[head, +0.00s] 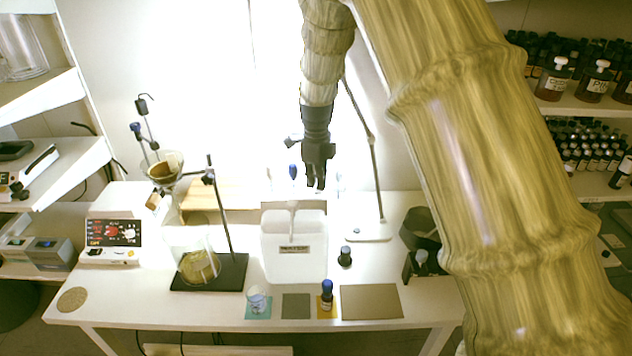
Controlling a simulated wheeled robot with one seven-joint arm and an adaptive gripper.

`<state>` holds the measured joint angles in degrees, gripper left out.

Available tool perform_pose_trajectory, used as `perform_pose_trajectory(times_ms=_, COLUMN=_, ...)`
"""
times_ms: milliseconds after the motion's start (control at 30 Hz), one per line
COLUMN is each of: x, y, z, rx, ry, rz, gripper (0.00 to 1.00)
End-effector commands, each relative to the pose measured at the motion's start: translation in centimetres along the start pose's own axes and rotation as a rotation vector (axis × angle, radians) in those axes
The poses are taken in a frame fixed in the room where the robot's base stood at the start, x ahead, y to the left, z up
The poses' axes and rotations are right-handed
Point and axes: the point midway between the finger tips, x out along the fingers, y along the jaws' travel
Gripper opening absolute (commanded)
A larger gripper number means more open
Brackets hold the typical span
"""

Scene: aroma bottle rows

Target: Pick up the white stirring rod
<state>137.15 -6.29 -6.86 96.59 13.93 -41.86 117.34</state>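I cannot pick out the white stirring rod with certainty. A thin pale upright piece (291,226) shows against the front of a white jug (310,255), but I cannot tell whether it is a rod or part of the jug. A small clear beaker (258,299) stands on a teal mat at the table's front; no rod is clear in it. My gripper (316,186) is dark, points down and hangs above and behind the jug, apart from the table. Its fingers look close together, with nothing visible between them; their opening is too small to judge.
On the white table (140,307), a stand with a funnel and flask (198,266) is at left beside a white instrument (112,232). A blue-capped bottle (327,296), a dark bottle (345,257) and a lamp base (368,232) are right of centre. A brown mat (371,302) is bare.

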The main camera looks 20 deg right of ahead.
Motion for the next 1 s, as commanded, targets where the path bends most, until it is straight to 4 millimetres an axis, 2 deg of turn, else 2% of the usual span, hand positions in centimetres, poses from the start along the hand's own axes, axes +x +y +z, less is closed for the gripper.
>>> perform_pose_trajectory(times_ms=167, x=-0.9, y=-0.1, z=0.1, rx=-0.001, ry=-0.001, rz=-0.003, gripper=0.00)
perform_pose_trajectory(times_ms=500, x=-6.6, y=-0.1, z=0.1, rx=-0.001, ry=-0.002, rz=-0.004, gripper=0.00)
perform_pose_trajectory(times_ms=700, x=-9.1, y=-0.1, z=0.0, rx=0.000, ry=-0.001, rz=-0.001, gripper=0.00)
perform_pose_trajectory(times_ms=1000, x=-10.1, y=0.0, z=0.0, rx=0.000, ry=0.000, rz=0.000, gripper=0.00)
